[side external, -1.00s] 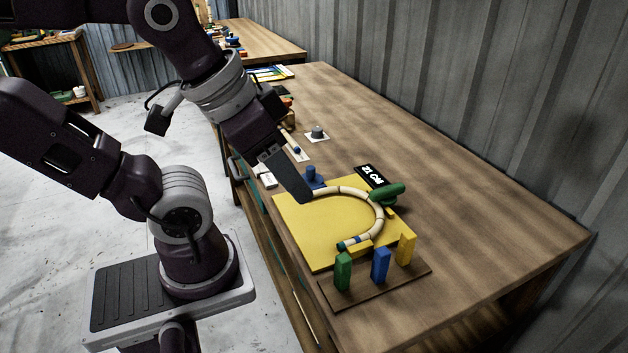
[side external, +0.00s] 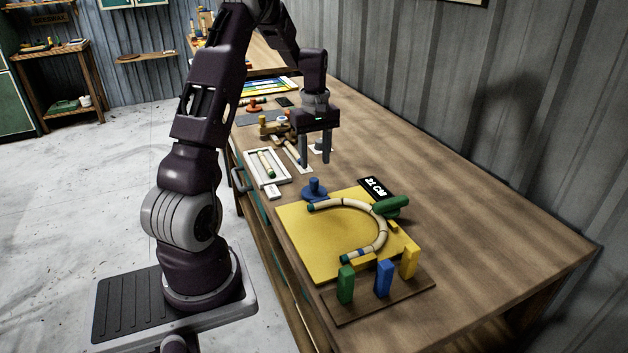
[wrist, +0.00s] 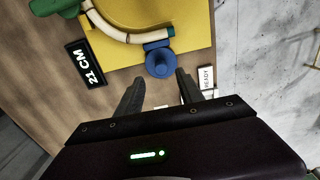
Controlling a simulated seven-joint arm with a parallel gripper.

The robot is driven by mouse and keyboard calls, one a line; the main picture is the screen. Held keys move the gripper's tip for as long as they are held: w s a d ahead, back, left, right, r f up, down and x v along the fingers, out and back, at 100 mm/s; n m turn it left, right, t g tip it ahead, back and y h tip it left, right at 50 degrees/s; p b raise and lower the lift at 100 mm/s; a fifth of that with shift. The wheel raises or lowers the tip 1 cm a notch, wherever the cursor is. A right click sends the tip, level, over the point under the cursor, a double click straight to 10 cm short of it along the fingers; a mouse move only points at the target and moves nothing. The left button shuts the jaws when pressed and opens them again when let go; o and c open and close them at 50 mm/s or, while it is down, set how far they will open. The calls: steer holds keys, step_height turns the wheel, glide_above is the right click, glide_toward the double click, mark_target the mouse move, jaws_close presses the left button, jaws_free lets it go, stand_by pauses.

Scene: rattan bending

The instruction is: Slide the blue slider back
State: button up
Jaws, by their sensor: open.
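The blue slider (side external: 315,189), a round base with a knob, is at the far left corner of the yellow board (side external: 310,245). The curved rattan piece (side external: 374,222) lies on the board, one end close to the slider. In the wrist view the slider (wrist: 160,63) is just ahead of my fingertips, against the board's edge. My gripper (side external: 315,163) points down with both fingers apart and empty. It is above the table on the far side of the slider, apart from it. I cannot tell its exact height. It also shows in the wrist view (wrist: 160,78).
A green piece (side external: 391,207) holds the rattan's outer side. A black 21 CM sign (side external: 376,187) lies by the board. A brown base (side external: 380,290) with green, blue and yellow blocks stands in front. A white tray (side external: 267,166) is left of my gripper. The table's right side is clear.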

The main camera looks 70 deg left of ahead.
mark_target(314, 179)
steer(key=f, duration=0.7)
steer(key=shift+a+f, duration=0.2)
steer(key=shift+f, duration=0.15)
jaws_close()
steer(key=shift+r, duration=0.1)
stand_by(0.8)
